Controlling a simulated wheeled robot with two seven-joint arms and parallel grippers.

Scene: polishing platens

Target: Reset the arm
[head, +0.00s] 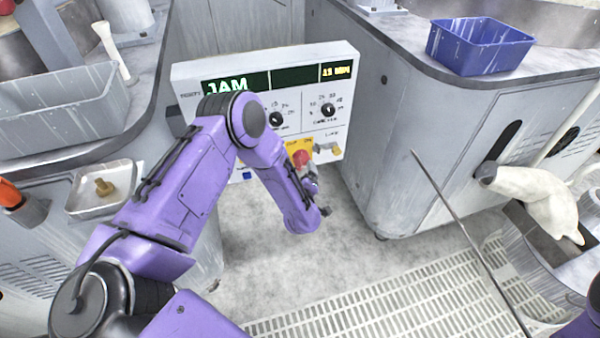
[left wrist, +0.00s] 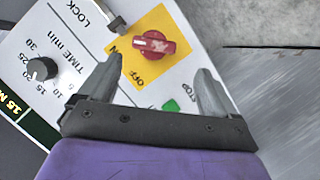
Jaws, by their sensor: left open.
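My left arm, purple, reaches in from the left in the head view to a white control panel (head: 185,80) whose green display reads JAM. My left gripper (head: 311,178) is near the panel's lower right, partly hidden by my own wrist. In the left wrist view the left gripper (left wrist: 159,64) is open, its two grey fingers apart with nothing between the pads. A red rotary switch (left wrist: 153,45) on a yellow plate marked ON and OFF lies just beyond the fingertips. It also shows in the head view (head: 300,158). My right gripper is not in view.
A thin dark rod (head: 460,222) slants across the lower right; its support is unclear. A blue bin (head: 480,45) sits on the right counter, a grey tray (head: 60,105) on the left. The floor below the panel is clear.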

